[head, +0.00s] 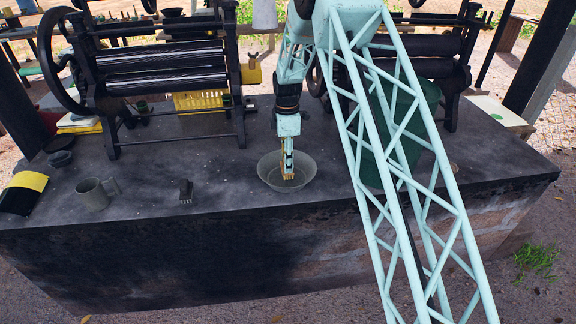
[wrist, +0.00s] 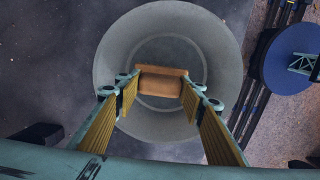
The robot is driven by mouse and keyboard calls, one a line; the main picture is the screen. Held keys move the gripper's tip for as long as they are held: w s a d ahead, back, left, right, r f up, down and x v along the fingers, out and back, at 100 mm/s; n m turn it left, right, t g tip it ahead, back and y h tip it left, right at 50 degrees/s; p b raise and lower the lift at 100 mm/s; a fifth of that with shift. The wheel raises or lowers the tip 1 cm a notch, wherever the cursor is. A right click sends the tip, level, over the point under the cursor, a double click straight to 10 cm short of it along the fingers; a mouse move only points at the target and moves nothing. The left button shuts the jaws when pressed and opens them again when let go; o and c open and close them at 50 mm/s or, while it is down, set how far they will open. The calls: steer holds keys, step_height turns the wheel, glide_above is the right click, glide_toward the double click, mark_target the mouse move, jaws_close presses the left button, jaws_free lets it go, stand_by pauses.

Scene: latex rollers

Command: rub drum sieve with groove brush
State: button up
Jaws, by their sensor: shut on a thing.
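The drum sieve appears to be the round grey pan (head: 265,173) standing on the dark counter, also seen from above in the wrist view (wrist: 112,65). My gripper (head: 288,160) points down inside its rim. In the wrist view, my gripper's two yellow-padded fingers (wrist: 160,88) are shut on an orange-brown block, which I take to be the groove brush (wrist: 160,84). Its tan lower end (head: 288,177) shows low inside the pan. I cannot tell whether it touches the pan's bottom.
A small dark block (head: 186,191) and a grey mug (head: 92,194) stand left of the pan. A roller machine (head: 165,70) stands behind at left, another (head: 425,55) at right. A green bucket (head: 405,125) is partly hidden by my lattice arm. Counter between mug and pan is mostly clear.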

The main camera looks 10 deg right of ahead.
steer(key=shift+s+d+r, duration=0.1)
steer(key=shift+d+r, duration=0.1)
steer(key=shift+r, duration=0.65)
steer(key=shift+r+p, duration=0.45)
steer(key=shift+r, duration=0.1)
steer(key=shift+r+p, duration=0.65)
steer(key=shift+r, duration=1.2)
steer(key=shift+a, duration=0.15)
